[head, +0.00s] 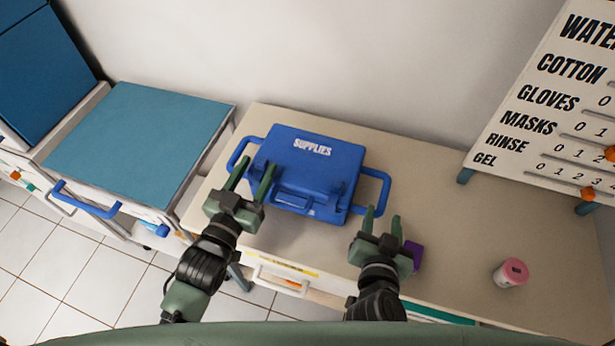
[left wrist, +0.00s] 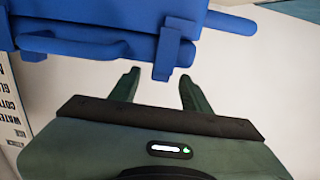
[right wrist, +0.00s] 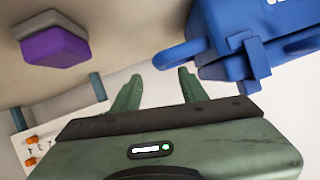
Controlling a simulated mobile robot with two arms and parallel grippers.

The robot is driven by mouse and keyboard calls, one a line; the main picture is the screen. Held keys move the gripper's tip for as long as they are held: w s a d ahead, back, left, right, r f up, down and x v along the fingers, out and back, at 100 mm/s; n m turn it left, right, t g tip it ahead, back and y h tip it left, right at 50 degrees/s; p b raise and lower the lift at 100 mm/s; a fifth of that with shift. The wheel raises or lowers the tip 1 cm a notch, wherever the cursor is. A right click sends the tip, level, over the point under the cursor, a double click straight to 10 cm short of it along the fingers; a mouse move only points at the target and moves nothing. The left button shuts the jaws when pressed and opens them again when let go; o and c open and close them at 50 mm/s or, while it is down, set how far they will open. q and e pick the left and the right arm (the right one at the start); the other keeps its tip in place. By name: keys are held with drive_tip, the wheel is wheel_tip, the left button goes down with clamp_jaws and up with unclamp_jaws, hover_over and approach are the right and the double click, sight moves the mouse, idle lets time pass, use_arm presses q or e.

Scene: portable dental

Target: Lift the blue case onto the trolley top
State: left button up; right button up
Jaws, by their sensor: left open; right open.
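The blue case (head: 312,165), marked "SUPPLIES", lies shut on the beige counter, with a loop handle on its left and right ends. The trolley top (head: 140,140) is a bare teal surface to the left of the counter. My left gripper (head: 254,178) is open and empty at the case's front left; the case also shows in the left wrist view (left wrist: 110,30). My right gripper (head: 381,220) is open and empty in front of the right handle (head: 378,185). The right wrist view shows the case (right wrist: 235,35) at upper right, apart from the fingers.
A purple block (head: 413,254) sits beside my right gripper. A pink-lidded jar (head: 510,272) stands further right on the counter (head: 440,180). A sign board (head: 550,110) with orange knobs stands at the back right. A gap separates counter and trolley.

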sight(267, 151)
use_arm(q)
drive_tip(key=x, duration=0.6)
use_arm(e)
drive_tip(key=x, duration=0.9)
use_arm(q)
drive_tip(key=c, duration=1)
use_arm(e)
clamp_jaws()
use_arm(q)
clamp_jaws()
use_arm(e)
drive_tip(key=shift+s+f, duration=0.1)
drive_tip(key=shift+f, duration=0.1)
